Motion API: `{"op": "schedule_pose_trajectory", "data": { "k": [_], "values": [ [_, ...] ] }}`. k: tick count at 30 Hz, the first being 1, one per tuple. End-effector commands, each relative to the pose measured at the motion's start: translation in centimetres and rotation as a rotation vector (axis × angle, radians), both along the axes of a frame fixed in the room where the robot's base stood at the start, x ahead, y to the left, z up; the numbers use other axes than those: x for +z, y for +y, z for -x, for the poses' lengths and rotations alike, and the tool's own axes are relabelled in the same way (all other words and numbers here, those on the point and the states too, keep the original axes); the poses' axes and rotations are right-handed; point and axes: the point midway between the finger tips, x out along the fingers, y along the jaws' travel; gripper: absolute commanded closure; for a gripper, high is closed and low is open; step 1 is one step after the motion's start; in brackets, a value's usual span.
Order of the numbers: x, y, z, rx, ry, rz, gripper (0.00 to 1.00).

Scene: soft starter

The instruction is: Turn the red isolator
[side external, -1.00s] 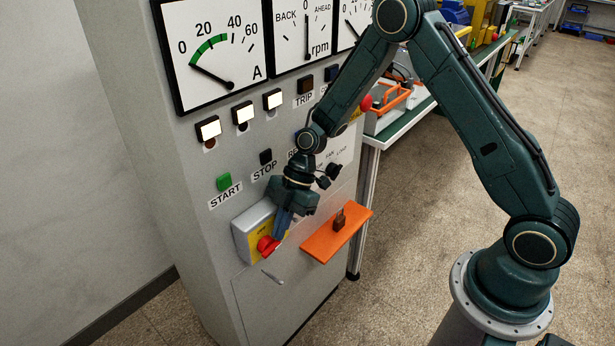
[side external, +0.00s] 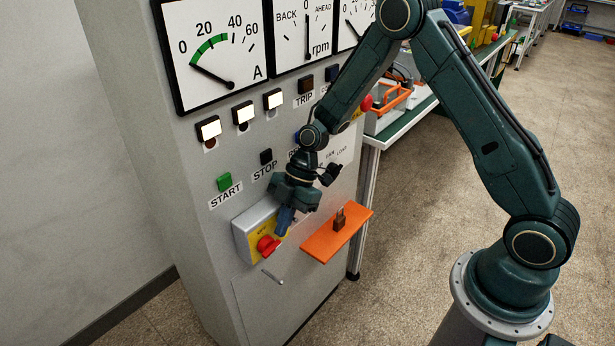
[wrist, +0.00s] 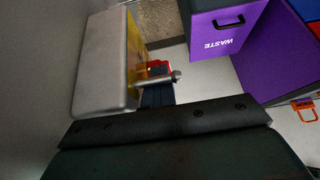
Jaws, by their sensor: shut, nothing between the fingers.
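The red isolator (side external: 267,246) is a rotary handle on a yellow plate, on the front of a grey box (side external: 243,238) low on the cabinet. My gripper (side external: 284,222) is shut and empty, pointing down, just to the right of the red handle. In the side view I cannot tell whether the fingers touch it. In the wrist view the gripper fingers (wrist: 157,95) are close together, with a small part of the red handle (wrist: 158,69) showing just beyond them and a metal pin (wrist: 160,79) crossing in front. Most of the handle is hidden there.
An orange shelf (side external: 325,243) with a small dark object (side external: 340,219) juts out to the right of the isolator. START (side external: 224,183) and STOP (side external: 266,157) buttons sit above. A metal handle (side external: 272,278) is below. A purple WASTE bin (wrist: 222,35) shows in the wrist view.

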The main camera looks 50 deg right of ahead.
Motion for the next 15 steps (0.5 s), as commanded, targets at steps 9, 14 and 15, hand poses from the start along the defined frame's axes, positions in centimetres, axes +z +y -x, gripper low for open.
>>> {"op": "schedule_pose_trajectory", "data": {
  "k": [9, 14, 15],
  "values": [
    [0.3, 0.0, 0.2, 0.004, 0.006, 0.000, 1.00],
    [0.8, 0.1, 0.1, 0.005, 0.002, -0.001, 1.00],
    [1.1, 0.2, 0.1, 0.005, 0.001, -0.001, 1.00]
  ]
}}
